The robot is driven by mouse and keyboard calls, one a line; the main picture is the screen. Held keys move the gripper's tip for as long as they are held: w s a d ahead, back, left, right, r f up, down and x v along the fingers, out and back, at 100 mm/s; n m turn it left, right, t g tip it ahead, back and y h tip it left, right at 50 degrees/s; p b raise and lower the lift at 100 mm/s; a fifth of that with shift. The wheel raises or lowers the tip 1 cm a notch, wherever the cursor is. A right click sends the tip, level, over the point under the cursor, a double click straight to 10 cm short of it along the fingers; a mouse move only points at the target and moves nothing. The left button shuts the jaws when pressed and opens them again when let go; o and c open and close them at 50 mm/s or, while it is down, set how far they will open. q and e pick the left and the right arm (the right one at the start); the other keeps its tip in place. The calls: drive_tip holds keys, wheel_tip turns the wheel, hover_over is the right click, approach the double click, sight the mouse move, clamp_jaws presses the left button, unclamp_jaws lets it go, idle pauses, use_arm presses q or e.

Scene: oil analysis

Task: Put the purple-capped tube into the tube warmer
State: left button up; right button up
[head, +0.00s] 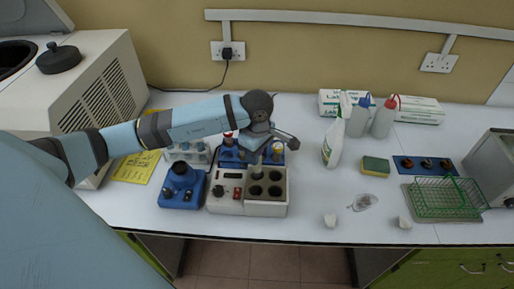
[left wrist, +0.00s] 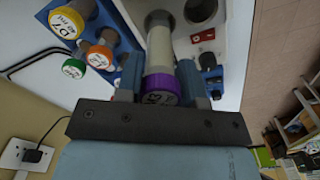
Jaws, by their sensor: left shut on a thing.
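The purple-capped tube (left wrist: 162,88) is between the fingers of my left gripper (left wrist: 160,98) in the left wrist view, with its cap toward the camera. The left gripper is shut on it near the cap. In the head view my left gripper (head: 264,154) is at the back edge of the tube warmer (head: 237,207), a pale block with several dark round wells. The warmer also shows in the left wrist view (left wrist: 232,30). The tube's far end points toward a well there; I cannot tell whether it is inside. My right gripper is not in view.
A blue rack (head: 229,158) with colour-capped tubes stands behind the warmer. A blue device (head: 182,187) is at its left. The counter right of the warmer is mostly clear.

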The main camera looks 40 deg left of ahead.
use_arm(q)
wheel_tip(320, 180, down, 4)
drive_tip(key=shift+r+b, duration=0.15)
drive_tip(key=shift+b, duration=0.45)
drive_tip(key=shift+f+b, duration=0.9)
drive_tip(key=shift+b, duration=0.05)
drive_tip(key=o, duration=1)
wheel_tip(320, 180, up, 14)
drive_tip(key=shift+f+b, duration=0.1)
drive_tip(key=shift+b, duration=0.85)
